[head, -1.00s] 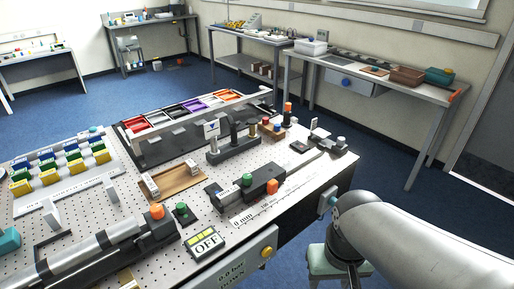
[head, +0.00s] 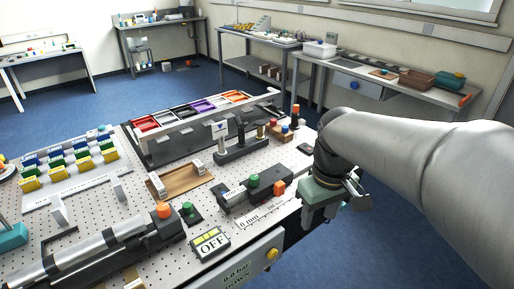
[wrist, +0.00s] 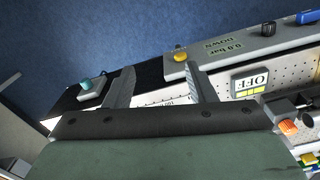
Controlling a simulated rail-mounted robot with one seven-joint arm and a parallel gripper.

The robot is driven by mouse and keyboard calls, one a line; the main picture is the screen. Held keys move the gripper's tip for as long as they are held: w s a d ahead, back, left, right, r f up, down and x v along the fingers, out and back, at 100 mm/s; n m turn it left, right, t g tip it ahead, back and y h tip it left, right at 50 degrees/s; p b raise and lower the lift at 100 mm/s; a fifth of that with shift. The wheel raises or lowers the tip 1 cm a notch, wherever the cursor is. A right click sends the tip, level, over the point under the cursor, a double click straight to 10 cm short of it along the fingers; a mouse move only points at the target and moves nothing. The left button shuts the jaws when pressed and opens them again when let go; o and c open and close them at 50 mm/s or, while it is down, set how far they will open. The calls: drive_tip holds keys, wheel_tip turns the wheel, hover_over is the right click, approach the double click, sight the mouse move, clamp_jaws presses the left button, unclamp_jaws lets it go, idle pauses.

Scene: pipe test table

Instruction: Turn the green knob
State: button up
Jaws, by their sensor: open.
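A second green knob (head: 254,180) sits on top of a dark block with an orange end. Both stand upright. My gripper (head: 354,196) is at the right edge of the pegboard table, to the right of both knobs and apart from them. In the wrist view, my gripper (wrist: 158,78) has its two fingers spread with nothing between them. The OFF display also shows in the wrist view (wrist: 250,83); I cannot clearly make out the green knobs there.
An orange-capped cylinder fixture (head: 164,211) lies left of the first knob. A pressure panel with a yellow knob (head: 272,254) is on the table's front side. A post fixture (head: 240,145) and coloured trays (head: 204,106) stand farther back. Blue floor is open at the right.

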drive_tip(key=w+a+r+n, duration=0.3)
drive_tip(key=w+n, duration=0.1)
drive_tip(key=w, duration=0.3)
drive_tip(key=w+a+r+n, duration=0.3)
drive_tip(key=w+a, duration=0.1)
drive_tip(key=w, duration=0.4)
drive_tip(key=n+b, duration=0.2)
drive_tip(key=n, duration=0.5)
approach(254, 177)
wheel_tip(254, 177, down, 9)
drive_tip(key=shift+w+a+r, duration=0.1)
drive_tip(key=shift+w+r, duration=0.05)
drive_tip(key=c, duration=1)
